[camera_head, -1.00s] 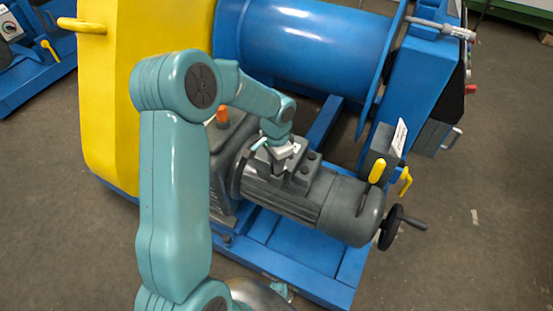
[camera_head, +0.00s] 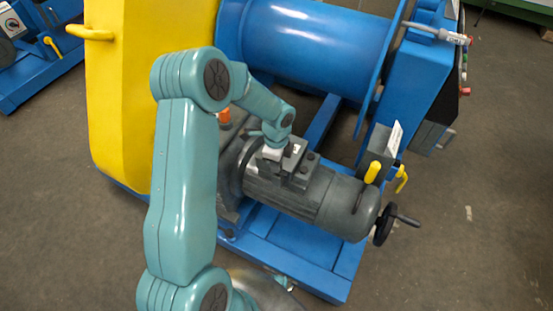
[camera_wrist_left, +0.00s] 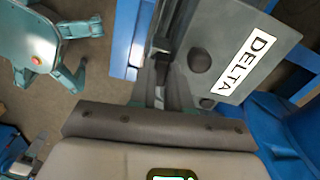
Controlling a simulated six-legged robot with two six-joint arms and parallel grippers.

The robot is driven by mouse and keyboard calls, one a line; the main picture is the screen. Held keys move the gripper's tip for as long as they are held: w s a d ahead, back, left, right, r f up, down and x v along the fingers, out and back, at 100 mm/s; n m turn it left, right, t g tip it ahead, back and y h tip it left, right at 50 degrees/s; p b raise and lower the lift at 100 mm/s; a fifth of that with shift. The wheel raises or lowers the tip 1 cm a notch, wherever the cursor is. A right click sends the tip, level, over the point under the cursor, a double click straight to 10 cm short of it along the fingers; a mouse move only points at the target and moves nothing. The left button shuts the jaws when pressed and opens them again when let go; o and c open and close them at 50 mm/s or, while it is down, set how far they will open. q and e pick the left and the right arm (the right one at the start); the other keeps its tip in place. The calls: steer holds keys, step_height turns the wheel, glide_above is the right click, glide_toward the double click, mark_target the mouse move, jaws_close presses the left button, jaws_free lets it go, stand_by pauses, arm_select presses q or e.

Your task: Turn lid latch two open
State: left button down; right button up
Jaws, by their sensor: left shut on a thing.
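The grey motor (camera_head: 325,200) carries a terminal box with a dark lid (camera_head: 300,174), and dark round latches (camera_head: 313,156) show at its edge. In the left wrist view the lid (camera_wrist_left: 225,40) bears a white DELTA label, with a dark round latch (camera_wrist_left: 200,60) beside it and another lower down. My left gripper (camera_head: 273,152) is at the near left side of the box. In its wrist view the fingers (camera_wrist_left: 160,82) are shut on a small part at the lid's edge, mostly hidden; I cannot tell which latch. My right gripper is out of view.
A blue drum (camera_head: 300,45) stands behind the motor and a yellow guard (camera_head: 125,100) to its left. A black handwheel (camera_head: 388,222) and a yellow lever (camera_head: 372,172) are at the motor's right end. The floor at lower right is clear.

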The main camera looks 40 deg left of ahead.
arm_select(q)
steer(key=shift+w+m+p, duration=0.1)
steer(key=shift+m+p, duration=0.2)
steer(key=shift+m, duration=0.3)
steer(key=c, duration=1.1)
jaws_free()
step_height(320, 180, up, 16)
steer(key=p, duration=0.2)
steer(key=shift+r+p, duration=0.2)
steer(key=shift+p, duration=0.15)
